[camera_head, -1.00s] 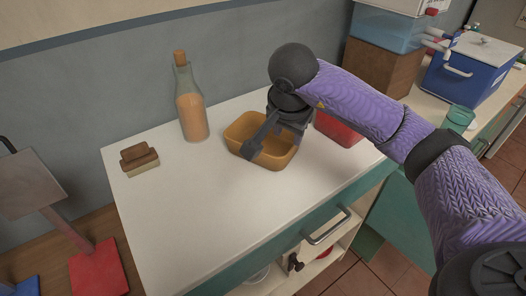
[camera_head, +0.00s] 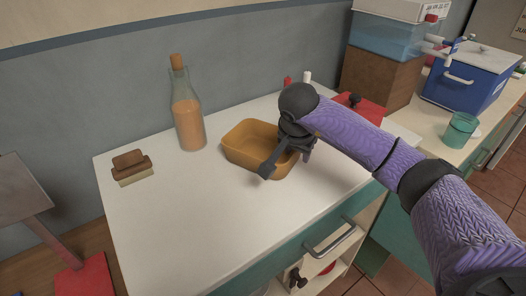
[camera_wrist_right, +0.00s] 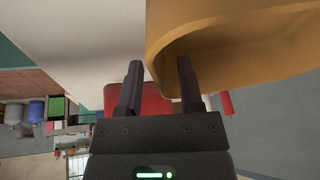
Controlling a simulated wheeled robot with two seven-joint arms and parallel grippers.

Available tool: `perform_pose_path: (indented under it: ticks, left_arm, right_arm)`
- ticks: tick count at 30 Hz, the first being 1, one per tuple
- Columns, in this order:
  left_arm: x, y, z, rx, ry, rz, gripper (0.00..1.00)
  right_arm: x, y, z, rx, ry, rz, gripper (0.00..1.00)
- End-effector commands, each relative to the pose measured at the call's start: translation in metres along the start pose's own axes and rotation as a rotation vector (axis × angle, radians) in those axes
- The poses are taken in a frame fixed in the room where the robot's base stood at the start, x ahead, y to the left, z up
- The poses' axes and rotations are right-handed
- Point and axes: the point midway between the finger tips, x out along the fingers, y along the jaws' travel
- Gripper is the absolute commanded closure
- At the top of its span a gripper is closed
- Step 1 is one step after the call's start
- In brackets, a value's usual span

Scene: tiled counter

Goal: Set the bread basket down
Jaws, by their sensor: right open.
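The bread basket (camera_head: 240,146) is a yellow-brown open tub. It sits upright on the white counter (camera_head: 210,215), right of the bottle. My right gripper (camera_head: 288,160) is over the basket's right end, with one dark finger in front of its near side. In the right wrist view the basket (camera_wrist_right: 230,45) fills the upper right. There the open fingers (camera_wrist_right: 160,72) stand apart, one left of the basket's wall and one overlapping its opening. Whether they touch the wall cannot be told. My left gripper is not in view.
A corked bottle of orange liquid (camera_head: 188,118) stands behind left of the basket. A brown brush or block (camera_head: 132,168) lies at the counter's left. A red lidded box (camera_head: 362,108) is behind my right arm. The counter's front left is clear.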

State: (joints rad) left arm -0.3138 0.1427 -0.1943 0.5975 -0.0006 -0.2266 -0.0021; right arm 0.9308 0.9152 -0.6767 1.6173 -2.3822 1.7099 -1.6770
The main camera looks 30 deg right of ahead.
Motion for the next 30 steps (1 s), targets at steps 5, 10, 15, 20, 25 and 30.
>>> perform_pose_path:
  ticks: [5,10,15,20,25,30]
  left_arm:
    - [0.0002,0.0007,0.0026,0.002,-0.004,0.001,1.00]
    - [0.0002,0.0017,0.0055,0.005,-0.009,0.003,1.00]
    - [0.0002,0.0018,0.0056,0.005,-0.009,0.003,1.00]
    - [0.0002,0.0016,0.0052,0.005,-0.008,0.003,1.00]
    - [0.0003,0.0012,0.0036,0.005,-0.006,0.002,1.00]
    - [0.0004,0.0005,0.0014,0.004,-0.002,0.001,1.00]
  right_arm:
    - [0.0019,0.0002,0.0009,0.000,0.000,0.000,0.53]
    - [0.0040,0.0003,0.0018,0.001,-0.001,-0.001,0.53]
    - [0.0042,0.0004,0.0019,0.001,-0.001,-0.001,0.53]
    - [0.0042,0.0004,0.0019,0.001,0.000,-0.001,0.74]
    - [0.0042,0.0004,0.0019,0.001,-0.001,-0.001,1.00]
    - [0.0042,0.0005,0.0020,0.001,-0.001,0.000,1.00]
